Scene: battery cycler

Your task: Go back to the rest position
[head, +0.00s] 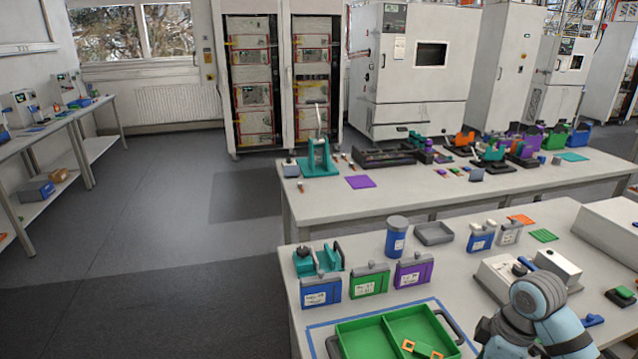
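Part of my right arm (530,315) shows at the bottom right, a light blue link with a dark joint, over the near table's front part. No gripper fingers show in the head view, so I cannot see what my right gripper does. My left arm and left gripper are not in view.
The near table (375,237) holds a green two-compartment tray (365,340), blue (320,290), green (369,280) and purple (413,270) boxes, and a white device (505,278) close to my arm. A second bench (330,205) stands behind. Open floor (150,220) lies left.

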